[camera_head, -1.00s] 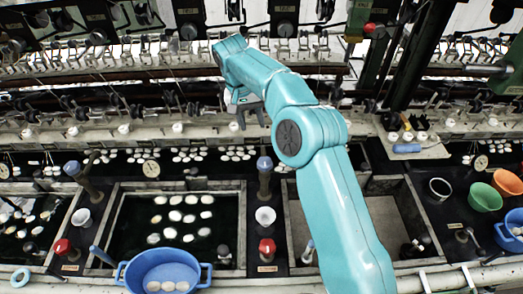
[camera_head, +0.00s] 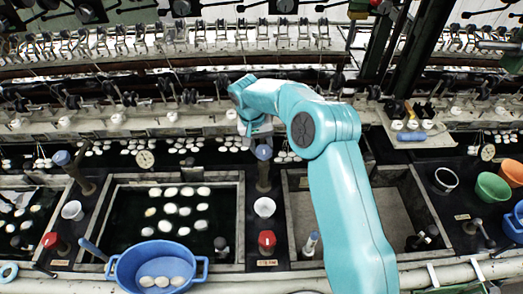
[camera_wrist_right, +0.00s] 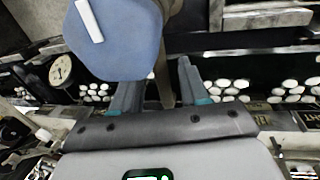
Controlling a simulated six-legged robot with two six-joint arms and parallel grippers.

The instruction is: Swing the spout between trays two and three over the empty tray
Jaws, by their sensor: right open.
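The spout between the two middle trays stands upright, with a blue knob (camera_head: 263,152) on a dark post (camera_head: 263,177). The empty tray (camera_head: 400,205) lies right of it, with a bare grey floor partly hidden by my right arm. My right gripper (camera_head: 259,129) is just above and behind the knob in the head view. In the right wrist view the gripper (camera_wrist_right: 157,82) is open, its fingers spread with the brownish post (camera_wrist_right: 163,70) between them. The blue knob (camera_wrist_right: 115,38) with a white stripe is large there and overlaps the left finger. Contact cannot be told. My left gripper is out of view.
The tray left of the spout (camera_head: 112,215) holds white cocoons in dark water. A blue basin (camera_head: 125,275) with cocoons stands in front. A white cup (camera_head: 264,207) and a red-topped valve (camera_head: 266,242) are below the spout. Reeling machinery (camera_head: 180,95) runs along the back.

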